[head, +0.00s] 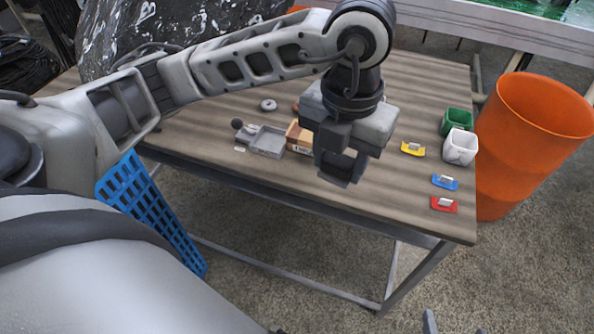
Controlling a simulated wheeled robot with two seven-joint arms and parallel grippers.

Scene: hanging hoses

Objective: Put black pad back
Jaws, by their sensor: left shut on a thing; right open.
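My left gripper (342,168) points down over the middle of the table, near its front edge. It is shut on a dark thing between its fingers, which seems to be the black pad, but the dark fingers hide its outline. No other black pad shows on the table. A yellow pad (413,149), a blue pad (445,182) and a red pad (443,204), each with a light grey piece on top, lie to the right of this gripper. My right gripper (454,329) shows only its tips at the bottom edge, apart and empty.
A grey tray (267,142), a small brown box (299,138) and a pale ring (268,105) are to the left. An orange barrel (530,140) stands right; a blue basket (150,215) stands left.

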